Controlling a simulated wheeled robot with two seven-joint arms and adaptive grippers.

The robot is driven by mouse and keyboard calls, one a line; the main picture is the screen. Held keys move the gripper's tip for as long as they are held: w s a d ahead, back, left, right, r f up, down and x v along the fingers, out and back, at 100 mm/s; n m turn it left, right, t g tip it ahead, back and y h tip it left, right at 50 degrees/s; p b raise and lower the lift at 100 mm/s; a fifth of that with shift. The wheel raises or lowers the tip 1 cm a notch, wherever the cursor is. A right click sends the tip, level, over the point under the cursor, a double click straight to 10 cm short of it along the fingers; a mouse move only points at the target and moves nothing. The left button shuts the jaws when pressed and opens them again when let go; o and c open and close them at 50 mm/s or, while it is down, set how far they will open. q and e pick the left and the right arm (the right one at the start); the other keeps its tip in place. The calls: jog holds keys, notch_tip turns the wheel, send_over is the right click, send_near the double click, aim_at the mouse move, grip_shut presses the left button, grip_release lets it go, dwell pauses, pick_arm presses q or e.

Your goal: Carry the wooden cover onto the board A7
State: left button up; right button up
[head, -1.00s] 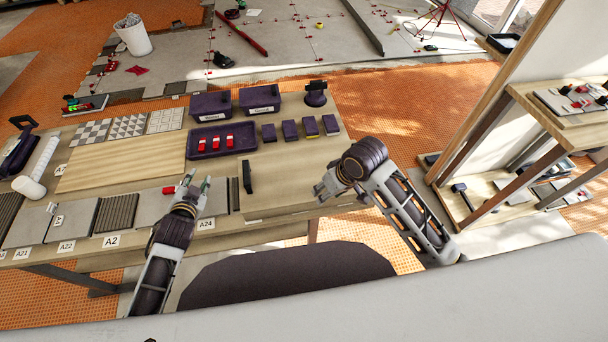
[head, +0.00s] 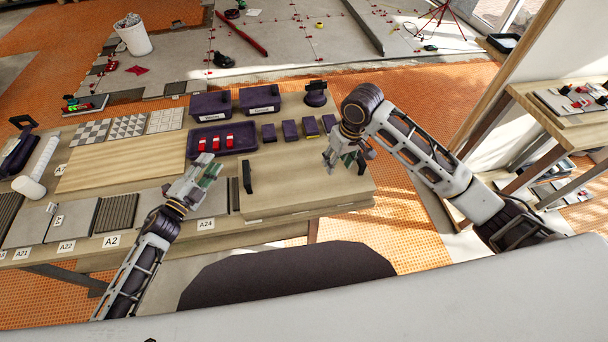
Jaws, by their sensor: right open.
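The wooden cover (head: 295,190) is a pale wooden panel on the right part of the bench. A black upright handle (head: 247,177) stands at its left end, and a dark piece, perhaps a second handle, shows at its right end behind my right gripper. A larger pale wooden board (head: 120,160) lies at the left; its label is partly hidden, so I cannot read A7. My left gripper (head: 209,166) appears open, left of the black handle and apart from it. My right gripper (head: 342,158) is open over the cover's right end, holding nothing visible.
Behind the cover are a purple tray (head: 194,150) with red pieces, several small dark blocks and two purple bins (head: 210,104). Grey tiles (head: 70,219) line the front left. A wooden shelf (head: 530,110) stands at right.

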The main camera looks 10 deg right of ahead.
jog(key=w+d+r+m, duration=0.1)
jog(key=w+d+r, duration=0.2)
jog(key=d, duration=0.1)
pick_arm(q)
jog(key=s+f+m+g+h, duration=0.1)
jog(key=s+m+g+h, duration=0.1)
jog(key=m, duration=0.1)
jog(key=s+f+m+g+h, duration=0.1)
jog(key=s+m+g+h, duration=0.1)
jog(key=m+g, duration=0.1)
jog(key=s+f+m+g+h, duration=0.1)
jog(key=s+m+g+h, duration=0.1)
jog(key=m+g, duration=0.1)
jog(key=shift+a+f+m+h, duration=0.25)
jog(key=shift+a+m+h, duration=0.1)
jog(key=shift+m, duration=0.35)
pick_arm(e)
notch_tip(320, 180, up, 4)
jog(key=m+g+h, duration=0.1)
jog(key=m, duration=0.1)
send_over(359, 157)
pick_arm(q)
jog(key=shift+s+a+f+m+g, duration=0.15)
jog(key=shift+s+f+m+g, duration=0.05)
jog(key=shift+s+m+g, duration=0.15)
pick_arm(e)
jog(key=shift+w+d+r, duration=0.25)
jog(key=shift+w, duration=0.1)
